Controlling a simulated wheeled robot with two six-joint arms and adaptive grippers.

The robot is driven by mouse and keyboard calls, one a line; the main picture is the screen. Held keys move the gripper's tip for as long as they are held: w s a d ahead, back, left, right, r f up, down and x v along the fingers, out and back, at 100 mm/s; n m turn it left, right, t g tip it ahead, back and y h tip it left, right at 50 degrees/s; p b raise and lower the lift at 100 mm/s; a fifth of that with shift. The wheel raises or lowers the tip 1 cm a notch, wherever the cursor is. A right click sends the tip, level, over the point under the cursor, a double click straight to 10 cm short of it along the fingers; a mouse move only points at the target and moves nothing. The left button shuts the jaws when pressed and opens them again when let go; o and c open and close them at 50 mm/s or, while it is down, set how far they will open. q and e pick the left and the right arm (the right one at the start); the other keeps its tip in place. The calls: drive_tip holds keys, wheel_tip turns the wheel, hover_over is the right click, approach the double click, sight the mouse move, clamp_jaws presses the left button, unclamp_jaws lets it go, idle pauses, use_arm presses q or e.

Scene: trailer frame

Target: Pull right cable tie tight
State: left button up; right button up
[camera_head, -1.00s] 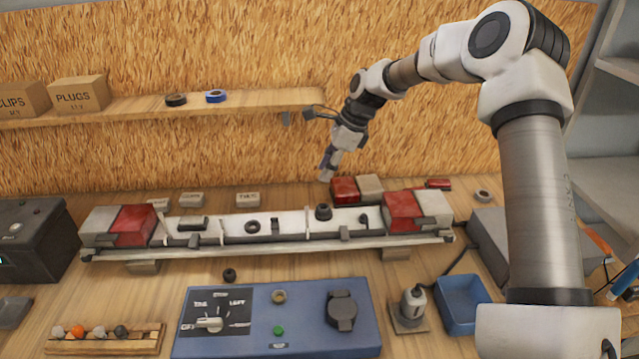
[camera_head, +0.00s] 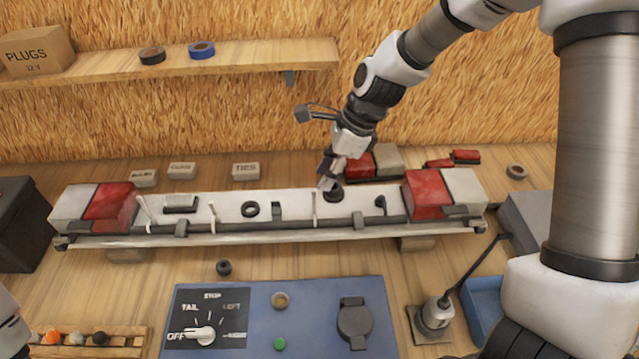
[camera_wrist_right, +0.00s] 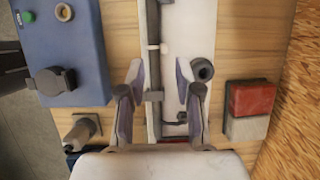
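The right cable tie (camera_head: 314,208) is a thin white strip standing up at the dark cable (camera_head: 285,223) on the trailer's white beam (camera_head: 232,204). In the right wrist view, a pale tie (camera_wrist_right: 155,47) shows at the cable, just beyond my fingertips. My right gripper (camera_head: 328,180) is over the beam, just right of that tie and by a black ring (camera_head: 333,193). In the wrist view the right gripper (camera_wrist_right: 160,72) has its fingers spread, with nothing held between them. Two other white ties (camera_head: 213,215) (camera_head: 145,210) stand farther left. My left gripper is not visible.
Red-and-white lamps (camera_head: 427,194) (camera_head: 110,206) sit at both beam ends. A blue control panel (camera_head: 245,333) lies in front. Small labelled blocks (camera_head: 245,172) and red lamps (camera_head: 359,164) lie behind the beam. A shelf (camera_head: 240,60) is above.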

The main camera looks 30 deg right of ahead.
sight(314, 191)
drive_tip(key=x, duration=0.4)
drive_tip(key=shift+w+f+b, duration=0.25)
drive_tip(key=shift+f+b, duration=0.1)
clamp_jaws()
drive_tip(key=shift+w+d, duration=0.1)
drive_tip(key=shift+r+p, duration=0.3)
drive_tip(key=shift+p, duration=0.65)
drive_tip(key=shift+f, duration=0.15)
unclamp_jaws()
